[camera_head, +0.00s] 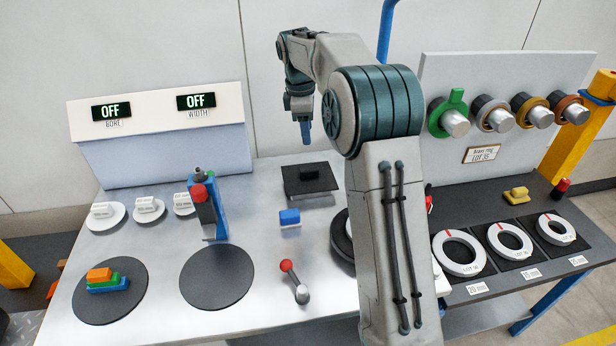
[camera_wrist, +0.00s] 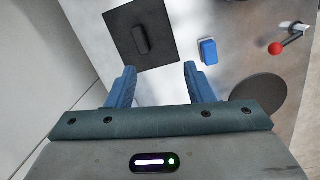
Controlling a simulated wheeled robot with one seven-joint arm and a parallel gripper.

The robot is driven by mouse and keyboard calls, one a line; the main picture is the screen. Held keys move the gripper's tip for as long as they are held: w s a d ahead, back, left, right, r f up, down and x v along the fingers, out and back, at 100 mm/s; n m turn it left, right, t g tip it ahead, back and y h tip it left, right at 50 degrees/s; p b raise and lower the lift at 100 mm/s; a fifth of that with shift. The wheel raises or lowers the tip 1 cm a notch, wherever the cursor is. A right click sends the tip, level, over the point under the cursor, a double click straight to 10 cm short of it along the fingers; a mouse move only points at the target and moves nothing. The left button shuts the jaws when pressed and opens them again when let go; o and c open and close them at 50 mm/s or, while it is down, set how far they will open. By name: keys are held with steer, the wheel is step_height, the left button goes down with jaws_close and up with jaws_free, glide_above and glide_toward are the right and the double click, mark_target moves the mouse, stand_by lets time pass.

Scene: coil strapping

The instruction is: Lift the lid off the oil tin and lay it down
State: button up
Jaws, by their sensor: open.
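A flat black square lid (camera_head: 297,184) with a raised black bar handle (camera_head: 308,170) lies near the back middle of the bench. A low grey edge shows under its front side, which may be the oil tin; the tin's inside is not seen. In the wrist view the lid (camera_wrist: 125,30) and its handle (camera_wrist: 141,40) are ahead of the fingers, left of centre. My gripper (camera_head: 306,133) hangs above and behind the lid, apart from it, with blue fingers pointing down. In the wrist view my gripper (camera_wrist: 158,85) is open, with nothing between its fingers.
A blue block (camera_head: 290,217) sits just in front of the lid. A red-knobbed lever (camera_head: 294,280) stands nearer the front. A blue post with a red part (camera_head: 206,205) is to the left. A ring board (camera_head: 490,95) stands at right. Bare bench lies around the lever.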

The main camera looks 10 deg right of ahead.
steer(key=w+f+n, duration=0.3)
steer(key=w+f, duration=0.1)
steer(key=w, duration=0.1)
glide_above(309, 169)
steer(key=f, duration=0.8)
steer(key=shift+s+a, duration=0.15)
steer(key=shift+a, duration=0.25)
steer(key=shift+w+d+f+p, duration=0.1)
steer(key=shift+d+f+p, duration=0.05)
steer(key=shift+f, duration=1.15)
steer(key=shift+w+d+f+p, duration=0.1)
steer(key=shift+d+f+p, duration=0.05)
steer(key=shift+f, duration=1.15)
jaws_close()
